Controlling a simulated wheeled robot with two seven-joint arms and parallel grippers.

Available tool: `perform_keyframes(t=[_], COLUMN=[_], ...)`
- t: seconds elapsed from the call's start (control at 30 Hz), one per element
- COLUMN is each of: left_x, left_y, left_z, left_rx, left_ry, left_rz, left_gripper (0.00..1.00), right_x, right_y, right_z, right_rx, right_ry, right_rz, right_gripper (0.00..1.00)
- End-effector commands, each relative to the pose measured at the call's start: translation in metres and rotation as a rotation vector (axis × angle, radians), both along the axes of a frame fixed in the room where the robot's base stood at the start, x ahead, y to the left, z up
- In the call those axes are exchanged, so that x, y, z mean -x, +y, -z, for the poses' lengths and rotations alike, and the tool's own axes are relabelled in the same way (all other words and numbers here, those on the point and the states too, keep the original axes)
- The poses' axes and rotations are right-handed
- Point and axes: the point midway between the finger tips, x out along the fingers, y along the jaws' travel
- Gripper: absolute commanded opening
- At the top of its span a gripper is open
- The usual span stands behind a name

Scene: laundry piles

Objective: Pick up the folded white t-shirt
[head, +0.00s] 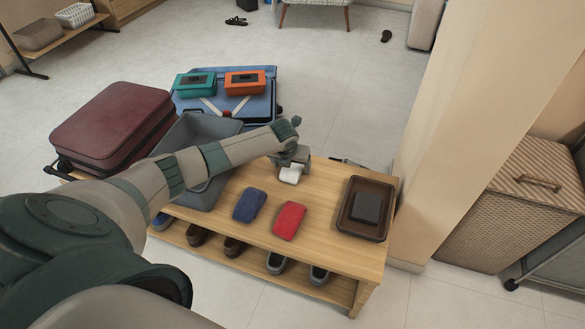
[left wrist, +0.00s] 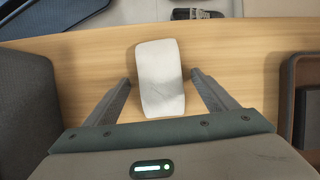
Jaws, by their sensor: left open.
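The folded white t-shirt (head: 291,174) is a small white bundle lying on the wooden bench at its far side. In the left wrist view the white t-shirt (left wrist: 159,78) lies between the two fingers, with a visible gap on each side. My left gripper (head: 292,166) is over it, and it also shows in the left wrist view (left wrist: 160,88). It is open and empty. In the head view the gripper hides part of the t-shirt. My right gripper is not in view.
A blue folded item (head: 249,205) and a red one (head: 289,220) lie on the bench (head: 330,240). A brown tray (head: 356,226) with a dark folded item stands at the right. A grey bin (head: 190,135) stands left, beside a maroon suitcase (head: 112,125) and an open blue suitcase (head: 262,105).

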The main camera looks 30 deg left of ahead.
Motion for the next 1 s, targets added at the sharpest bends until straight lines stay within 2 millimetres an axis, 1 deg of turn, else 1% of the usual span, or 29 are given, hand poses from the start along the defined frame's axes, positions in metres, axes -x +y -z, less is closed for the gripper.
perform_keyframes(t=[0.1, 0.53, 0.57, 0.6, 0.67, 0.7, 0.73, 0.77, 1.0], left_x=[-0.0018, -0.0018, -0.0018, -0.0018, -0.0018, -0.0017, -0.0017, -0.0018, -0.0020], left_y=[0.0004, 0.0006, 0.0006, 0.0006, 0.0006, 0.0007, 0.0007, 0.0007, 0.0008], left_z=[0.0040, 0.0036, 0.0037, 0.0037, 0.0037, 0.0037, 0.0037, 0.0036, 0.0029], left_rx=[0.000, 0.000, 0.000, 0.000, 0.000, -0.001, -0.001, -0.001, 0.000], left_ry=[0.000, 0.000, 0.000, 0.000, 0.000, 0.000, 0.000, 0.000, -0.001], left_rz=[0.001, 0.001, 0.001, 0.001, 0.000, 0.000, 0.000, 0.000, 0.000], left_gripper=[0.79, 0.79, 0.74, 0.65, 0.50, 0.41, 0.34, 0.31, 0.31], right_x=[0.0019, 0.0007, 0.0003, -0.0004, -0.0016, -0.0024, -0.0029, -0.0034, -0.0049], right_y=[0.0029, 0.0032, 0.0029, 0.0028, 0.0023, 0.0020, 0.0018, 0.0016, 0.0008], right_z=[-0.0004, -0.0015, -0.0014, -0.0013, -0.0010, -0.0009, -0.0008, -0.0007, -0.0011], right_rx=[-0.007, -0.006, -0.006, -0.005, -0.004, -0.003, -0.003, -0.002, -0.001], right_ry=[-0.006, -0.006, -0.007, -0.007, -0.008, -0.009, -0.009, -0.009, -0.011], right_rz=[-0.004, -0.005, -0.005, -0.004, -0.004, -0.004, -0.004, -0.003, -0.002], right_gripper=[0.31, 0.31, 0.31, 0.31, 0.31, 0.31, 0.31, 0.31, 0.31])
